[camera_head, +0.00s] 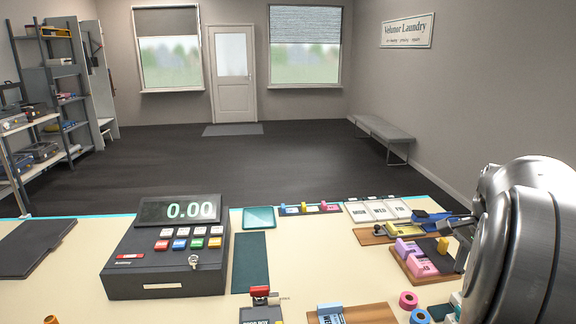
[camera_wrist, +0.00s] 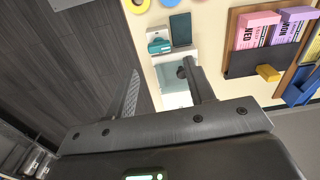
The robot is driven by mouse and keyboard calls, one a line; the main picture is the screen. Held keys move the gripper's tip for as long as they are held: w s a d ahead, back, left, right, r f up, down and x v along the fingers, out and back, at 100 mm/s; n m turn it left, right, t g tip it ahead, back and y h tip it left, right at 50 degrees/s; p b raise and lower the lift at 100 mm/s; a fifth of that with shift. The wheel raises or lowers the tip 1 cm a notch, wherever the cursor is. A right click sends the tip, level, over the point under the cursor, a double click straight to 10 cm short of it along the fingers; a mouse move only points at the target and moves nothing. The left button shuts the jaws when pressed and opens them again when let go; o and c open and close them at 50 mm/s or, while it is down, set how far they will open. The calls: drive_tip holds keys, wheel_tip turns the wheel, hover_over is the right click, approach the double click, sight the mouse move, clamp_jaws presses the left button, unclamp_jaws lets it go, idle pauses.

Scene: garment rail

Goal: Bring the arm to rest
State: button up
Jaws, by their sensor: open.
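My gripper (camera_wrist: 163,88) is open, with its two dark fingers spread apart in the wrist view. Nothing shows between the fingertips. It hangs over the counter's edge, with one finger over dark floor and the other over the counter (camera_wrist: 215,65). In the head view my silver arm (camera_head: 525,240) fills the right side and hides part of the counter there.
A cash register (camera_head: 165,255) reading 0.00 stands at the counter's left. Near my arm are a holder with pink and purple tickets (camera_head: 418,258) and tape rolls (camera_head: 408,300). A small teal-and-white box (camera_wrist: 158,40) lies close to the gripper. A bench (camera_head: 385,133) stands beyond.

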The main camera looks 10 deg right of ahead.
drive_tip(key=s+a+r+n+t, duration=0.15)
drive_tip(key=a+n, duration=0.25)
drive_tip(key=a, duration=0.5)
drive_tip(key=s+a+r+n+t, duration=0.15)
drive_tip(key=a+n, duration=0.25)
drive_tip(key=a, duration=0.4)
drive_tip(key=s+a+f+n+t, duration=0.2)
drive_tip(key=s+a+n, duration=0.6)
drive_tip(key=a, duration=0.5)
drive_tip(key=shift+s+a+f+n, duration=0.15)
drive_tip(key=shift+s+a+n, duration=0.15)
drive_tip(key=shift+n, duration=0.3)
